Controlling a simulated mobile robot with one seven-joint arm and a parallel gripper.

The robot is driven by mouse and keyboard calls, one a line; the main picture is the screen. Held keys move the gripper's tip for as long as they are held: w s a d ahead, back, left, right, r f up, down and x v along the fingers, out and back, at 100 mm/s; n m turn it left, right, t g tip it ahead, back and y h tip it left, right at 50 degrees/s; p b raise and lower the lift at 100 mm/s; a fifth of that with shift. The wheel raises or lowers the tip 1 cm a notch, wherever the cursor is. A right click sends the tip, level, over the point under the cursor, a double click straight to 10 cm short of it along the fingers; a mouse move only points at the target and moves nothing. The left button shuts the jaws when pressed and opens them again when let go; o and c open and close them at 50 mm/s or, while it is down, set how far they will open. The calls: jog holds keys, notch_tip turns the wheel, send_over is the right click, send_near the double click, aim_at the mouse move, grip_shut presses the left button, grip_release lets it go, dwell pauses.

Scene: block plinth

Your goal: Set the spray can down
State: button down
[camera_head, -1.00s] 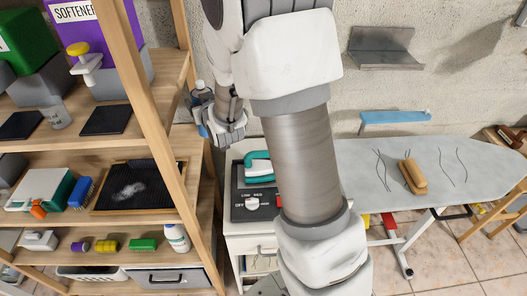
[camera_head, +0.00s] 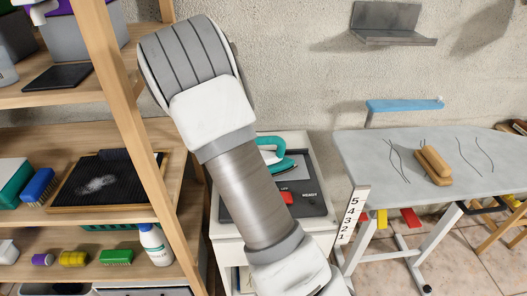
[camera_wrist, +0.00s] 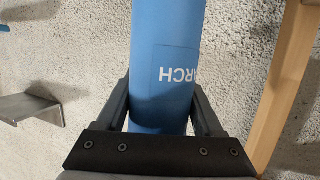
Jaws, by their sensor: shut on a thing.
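The spray can (camera_wrist: 168,45) is blue with white lettering that reads "ARCH" in the wrist view. My gripper (camera_wrist: 163,100) is shut on it, with one dark finger on each side. The can's top end runs out of the picture, so its full length does not show. Wall texture is behind it, and no surface shows directly under it. In the head view my arm hides both gripper and can.
A wooden rack (camera_head: 122,120) with goods stands at the left. A white cabinet (camera_head: 228,245) bears a teal iron (camera_head: 280,165) on a dark stand. An ironing board (camera_head: 385,155) holds a wooden brush (camera_head: 433,165). A metal wall shelf (camera_head: 394,38) is empty.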

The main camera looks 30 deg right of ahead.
jog(key=shift+m+g+h, duration=0.5)
jog(key=shift+m+h, duration=0.1)
jog(key=f+b, duration=0.1)
jog(key=f, duration=0.2)
jog(key=w+f+b, duration=0.1)
jog(key=f+b, duration=0.1)
jog(key=f, duration=0.2)
jog(key=f+b, duration=0.1)
jog(key=f, duration=0.3)
jog(key=shift+w+d, duration=0.2)
jog(key=shift+w, duration=0.2)
jog(key=shift+b, duration=0.3)
jog(key=shift+f, duration=0.1)
grip_release()
